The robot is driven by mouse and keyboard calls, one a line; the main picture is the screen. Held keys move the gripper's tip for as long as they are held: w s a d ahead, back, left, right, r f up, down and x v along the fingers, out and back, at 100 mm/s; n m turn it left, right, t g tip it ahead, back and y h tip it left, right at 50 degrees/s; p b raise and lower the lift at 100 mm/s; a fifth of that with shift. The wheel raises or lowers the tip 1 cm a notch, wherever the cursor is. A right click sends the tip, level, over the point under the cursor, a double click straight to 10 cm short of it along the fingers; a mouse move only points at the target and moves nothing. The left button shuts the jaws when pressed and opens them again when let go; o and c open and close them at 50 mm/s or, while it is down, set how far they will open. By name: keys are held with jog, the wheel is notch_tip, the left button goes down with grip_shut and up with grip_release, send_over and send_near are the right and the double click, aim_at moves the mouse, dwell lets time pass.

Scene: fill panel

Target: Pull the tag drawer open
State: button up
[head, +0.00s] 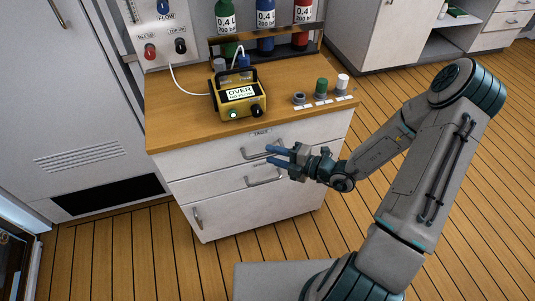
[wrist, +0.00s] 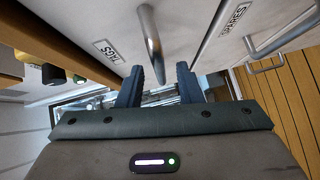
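The tag drawer (head: 210,163) is the top white drawer of the cabinet, and its front looks flush and shut. Its TAGS label (wrist: 108,50) shows in the wrist view. Its grey bar handle (head: 250,154) also shows in the wrist view (wrist: 150,35), its lower end lying between my two blue fingers. My gripper (head: 268,154) is open at the handle, with a finger on either side of it in the wrist view (wrist: 160,74). I see gaps beside the bar and cannot tell whether either finger touches it.
Below is the spares drawer with its handle (head: 264,181), and a lower door with an upright handle (head: 197,216). The wooden top (head: 180,118) carries a yellow meter (head: 240,100) and several small knobs or caps. Plank floor (head: 150,255) is clear in front.

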jog(key=shift+x, duration=1.35)
grip_shut()
